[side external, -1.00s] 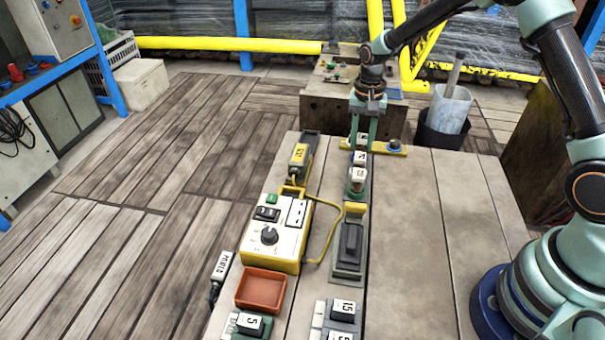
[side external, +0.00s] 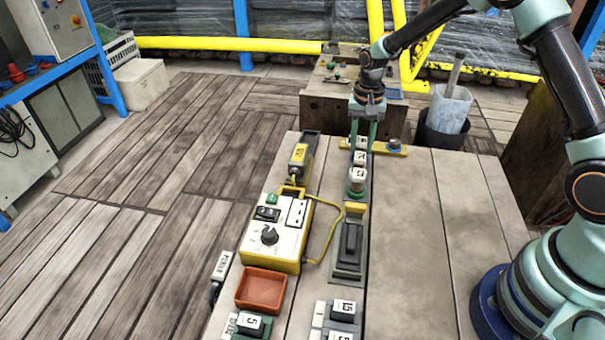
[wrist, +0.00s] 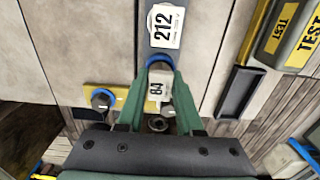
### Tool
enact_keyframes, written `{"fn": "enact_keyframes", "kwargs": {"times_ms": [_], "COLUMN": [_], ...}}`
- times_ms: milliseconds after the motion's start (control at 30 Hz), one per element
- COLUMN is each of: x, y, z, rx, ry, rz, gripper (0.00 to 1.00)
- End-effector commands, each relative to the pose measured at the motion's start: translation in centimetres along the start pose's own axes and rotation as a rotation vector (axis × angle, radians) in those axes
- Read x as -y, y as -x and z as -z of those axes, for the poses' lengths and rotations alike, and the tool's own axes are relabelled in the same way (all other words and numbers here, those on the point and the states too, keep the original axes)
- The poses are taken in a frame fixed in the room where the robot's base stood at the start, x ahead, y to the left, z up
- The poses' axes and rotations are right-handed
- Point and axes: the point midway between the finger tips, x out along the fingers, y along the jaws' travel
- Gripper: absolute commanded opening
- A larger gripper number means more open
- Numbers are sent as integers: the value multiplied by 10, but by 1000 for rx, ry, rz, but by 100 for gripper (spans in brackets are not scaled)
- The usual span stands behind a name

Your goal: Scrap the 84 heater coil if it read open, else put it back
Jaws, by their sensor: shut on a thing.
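The heater coil with the white 84 label (wrist: 156,90) is between the green fingers of my gripper (wrist: 157,112) in the wrist view. My gripper (side external: 362,138) is shut on it at the far end of the narrow grey rack, beside the yellow bar (side external: 385,149). A piece labelled 212 (wrist: 165,26) is just ahead of it in the wrist view. The tester (side external: 278,235) is a yellow box with a dial, a dark display and a green patch at its top corner. Its display is too small to read. Whether the coil's bottom touches the rack is hidden.
An orange-brown tray (side external: 262,290) lies in front of the tester. A yellow TEST-labelled unit (side external: 300,155) stands left of the rack, and a yellow cable (side external: 338,238) loops between tester and rack. Numbered blocks stand at the front edge.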

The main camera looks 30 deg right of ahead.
Motion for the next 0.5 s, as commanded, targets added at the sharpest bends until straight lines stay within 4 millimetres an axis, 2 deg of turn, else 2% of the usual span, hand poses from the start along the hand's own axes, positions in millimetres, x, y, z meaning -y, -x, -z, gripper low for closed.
{"fn": "enact_keyframes", "kwargs": {"times_ms": [267,300,367,400,500], "x": [0,0,0,0,0], "y": [0,0,0,0,0], "z": [0,0,0,0,0], "rx": [-1,-1,-1,-1,-1], "ry": [0,0,0,0,0], "rz": [1,1,1,1,1], "gripper": [0,42,65,70,70]}}
